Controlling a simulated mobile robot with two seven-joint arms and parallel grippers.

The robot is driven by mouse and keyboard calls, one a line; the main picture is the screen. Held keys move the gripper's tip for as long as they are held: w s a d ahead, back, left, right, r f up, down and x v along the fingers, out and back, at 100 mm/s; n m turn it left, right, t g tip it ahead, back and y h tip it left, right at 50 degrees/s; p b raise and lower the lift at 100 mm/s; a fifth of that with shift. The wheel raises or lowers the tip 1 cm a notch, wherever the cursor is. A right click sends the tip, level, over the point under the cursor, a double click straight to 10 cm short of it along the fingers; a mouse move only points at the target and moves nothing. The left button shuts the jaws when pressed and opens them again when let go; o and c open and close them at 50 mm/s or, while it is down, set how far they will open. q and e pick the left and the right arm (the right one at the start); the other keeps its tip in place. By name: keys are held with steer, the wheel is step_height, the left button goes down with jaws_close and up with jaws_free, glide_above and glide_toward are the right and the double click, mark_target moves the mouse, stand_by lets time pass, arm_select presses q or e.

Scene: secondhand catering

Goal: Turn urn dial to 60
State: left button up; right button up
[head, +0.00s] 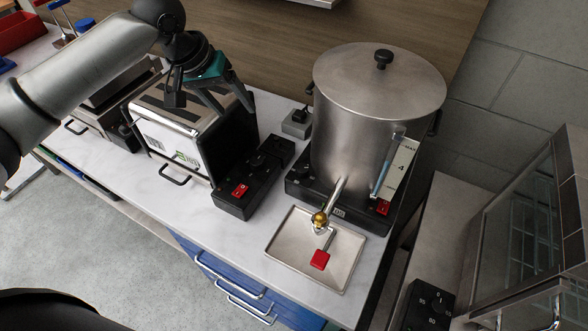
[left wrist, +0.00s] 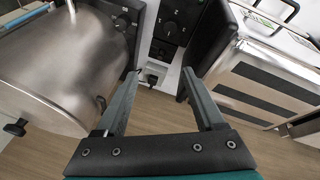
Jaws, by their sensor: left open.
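The urn (head: 350,110) is a tall steel cylinder with a lid and black knob, standing upright on a black base. In the head view a red switch (head: 383,207) and a small pale label (head: 338,212) show on its base; I cannot make out the dial's setting. In the left wrist view the urn (left wrist: 55,75) is at the left, with part of its black base (left wrist: 122,20) and small controls beyond. My left gripper (head: 238,110) is open and empty, above the toaster and left of the urn. Its spread fingers also show in the left wrist view (left wrist: 160,74). My right gripper is out of view.
The toaster (head: 175,135) stands left of the urn, beside a black control box (head: 245,185) with knobs and a red switch. The urn's tap overhangs a drip tray (head: 285,245). A glass cabinet (head: 530,220) stands at the right, near a black numbered panel (head: 428,305).

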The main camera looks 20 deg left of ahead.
arm_select(q)
step_height(320, 180, down, 6)
steer(key=s+d+r+m+t+h+b, duration=0.1)
steer(key=s+d+m+b, duration=0.1)
steer(key=m+b, duration=0.15)
steer(key=m+t+h+b, duration=0.2)
steer(key=m+h+b, duration=0.1)
steer(key=m+b, duration=0.25)
glide_toward(301, 168)
steer(key=x, duration=0.8)
steer(key=shift+w+d+f, duration=0.2)
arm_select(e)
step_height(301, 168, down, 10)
arm_select(q)
steer(key=shift+p, duration=0.3)
jaws_close()
